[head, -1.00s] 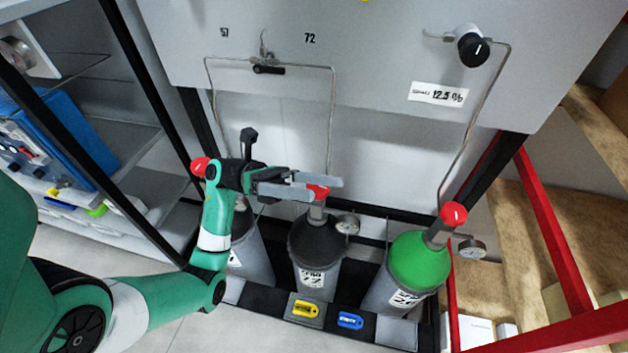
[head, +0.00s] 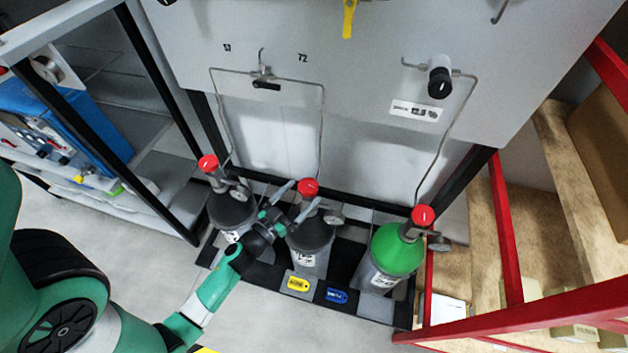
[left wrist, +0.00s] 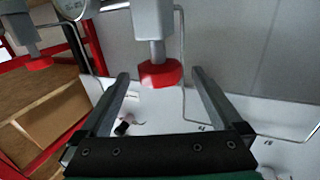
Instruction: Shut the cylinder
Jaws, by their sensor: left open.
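Three gas cylinders stand in a row: a dark left one (head: 232,213), a dark middle one (head: 312,238) and a green one (head: 398,253). Each has a red valve knob on top: left (head: 208,163), middle (head: 308,187), green (head: 423,216). My left gripper (head: 297,199) is open, its fingers pointing up and back around the middle cylinder's knob. In the left wrist view, which looks upside down, that red knob (left wrist: 161,73) sits between the open fingertips (left wrist: 160,75). Contact cannot be told. My right gripper is not in view.
Gauges sit beside the knobs, one by the middle cylinder (head: 334,217). Thin pipes rise to the grey panel (head: 370,50) behind. Yellow (head: 298,284) and blue (head: 337,296) tags mark the black rack front. A red-framed shelf (head: 507,230) stands right, a cabinet (head: 150,140) left.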

